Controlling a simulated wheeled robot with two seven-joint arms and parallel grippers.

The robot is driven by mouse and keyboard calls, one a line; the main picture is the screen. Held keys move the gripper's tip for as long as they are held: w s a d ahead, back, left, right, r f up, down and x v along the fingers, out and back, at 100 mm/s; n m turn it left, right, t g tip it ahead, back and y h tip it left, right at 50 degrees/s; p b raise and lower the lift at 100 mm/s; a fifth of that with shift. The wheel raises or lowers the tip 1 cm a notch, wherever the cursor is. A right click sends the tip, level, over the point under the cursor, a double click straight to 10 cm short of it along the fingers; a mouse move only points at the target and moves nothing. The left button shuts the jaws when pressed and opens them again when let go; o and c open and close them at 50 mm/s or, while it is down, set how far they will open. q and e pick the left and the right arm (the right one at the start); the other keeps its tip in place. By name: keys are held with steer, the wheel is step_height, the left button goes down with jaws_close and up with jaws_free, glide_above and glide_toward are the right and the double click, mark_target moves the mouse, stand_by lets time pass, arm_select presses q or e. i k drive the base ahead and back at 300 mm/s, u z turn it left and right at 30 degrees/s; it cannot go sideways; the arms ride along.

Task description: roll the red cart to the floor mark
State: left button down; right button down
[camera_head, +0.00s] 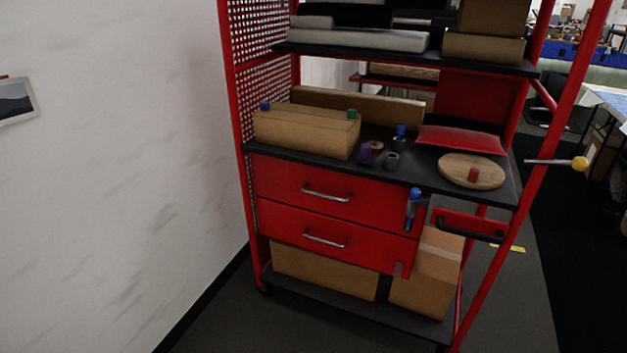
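The red cart (334,213) stands upright in the middle of the head view, close to the white wall on the left. It has a red frame, dark shelves, two red drawers with metal handles and a perforated left side panel. A dark-gripped red handle (470,226) sits at its right front. A small yellow mark (513,248) lies on the floor behind the cart's right side, partly hidden by a red post; I cannot tell its full shape. Casters show at the cart's bottom left. Neither of my grippers is in view.
Cardboard boxes (426,273) fill the bottom shelf. A long box (306,130), a wooden disc (471,171) and small items stand on the middle shelf. A rod with a yellow knob (580,163) sticks out right. Dark floor (590,290) is clear at the right.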

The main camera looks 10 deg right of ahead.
mark_target(481, 61)
steer(key=k, duration=0.5)
steer(key=z, duration=2.1)
steer(key=i, duration=1.45)
steer(key=u, duration=2.2)
